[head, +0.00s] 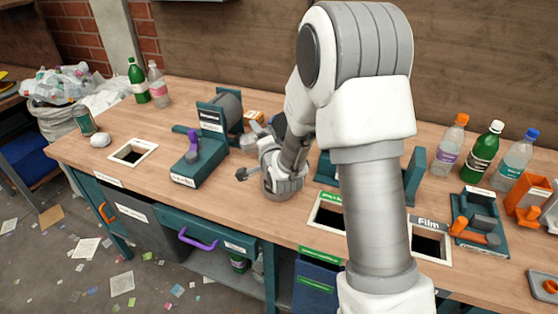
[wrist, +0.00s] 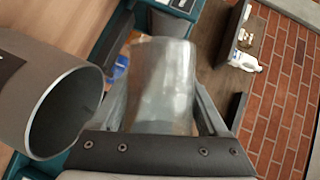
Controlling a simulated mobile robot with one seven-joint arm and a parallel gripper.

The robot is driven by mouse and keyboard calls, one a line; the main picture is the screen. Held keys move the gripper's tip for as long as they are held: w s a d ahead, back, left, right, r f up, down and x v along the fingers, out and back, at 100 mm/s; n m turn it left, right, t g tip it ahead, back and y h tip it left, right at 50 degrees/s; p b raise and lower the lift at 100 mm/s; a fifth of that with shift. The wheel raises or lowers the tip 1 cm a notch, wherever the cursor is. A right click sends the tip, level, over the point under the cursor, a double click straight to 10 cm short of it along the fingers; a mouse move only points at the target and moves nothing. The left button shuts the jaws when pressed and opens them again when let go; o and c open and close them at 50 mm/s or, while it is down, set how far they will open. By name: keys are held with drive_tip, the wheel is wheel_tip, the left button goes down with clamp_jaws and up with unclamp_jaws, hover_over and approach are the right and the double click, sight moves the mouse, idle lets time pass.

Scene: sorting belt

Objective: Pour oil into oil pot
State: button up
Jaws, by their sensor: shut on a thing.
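My gripper (wrist: 160,95) is shut on a clear, whitish see-through container (wrist: 163,75) between its two fingers. How full it is I cannot tell. In the wrist view an open-mouthed grey cylinder (wrist: 35,90), perhaps the oil pot, lies close to the left of the held container and looks apart from it. Its mouth is dark inside. In the head view my gripper (head: 268,165) is low over the middle of the bench, partly hidden by my own arm. The held container cannot be made out clearly there, and no oil stream shows.
On the wooden bench (head: 105,165), a teal station with a purple lever (head: 192,140) stands left of my gripper. Capped bottles (head: 483,150) and an orange-handled device (head: 480,228) stand right. Openings (head: 132,152) are cut into the top. Bottles (head: 138,80) stand back left.

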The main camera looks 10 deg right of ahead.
drive_tip(key=shift+r, duration=0.1)
drive_tip(key=shift+d+f+m, duration=0.15)
drive_tip(key=shift+f+m, duration=0.05)
drive_tip(key=shift+m, duration=0.2)
drive_tip(key=shift+s+d+f+m+y, duration=0.1)
drive_tip(key=shift+f+m+y, duration=0.1)
drive_tip(key=shift+m+y, duration=0.1)
drive_tip(key=shift+d+r+m+t+b, duration=0.25)
drive_tip(key=shift+m+t+b, duration=0.35)
drive_tip(key=shift+b, duration=0.75)
drive_tip(key=b, duration=0.1)
drive_tip(key=f+m+b, duration=0.1)
drive_tip(key=b, duration=0.1)
drive_tip(key=shift+d+f+m+y, duration=0.1)
drive_tip(key=shift+d+m+y, duration=0.1)
drive_tip(key=shift+m+y, duration=0.1)
drive_tip(key=shift+s+r+m+t, duration=0.1)
drive_tip(key=shift+r+m+t, duration=0.2)
drive_tip(key=shift+r, duration=0.05)
drive_tip(key=shift+d+b, duration=0.1)
drive_tip(key=shift+b, duration=0.3)
drive_tip(key=shift+d+m+b, duration=0.1)
drive_tip(key=shift+m+b, duration=0.2)
drive_tip(key=shift+b, duration=0.05)
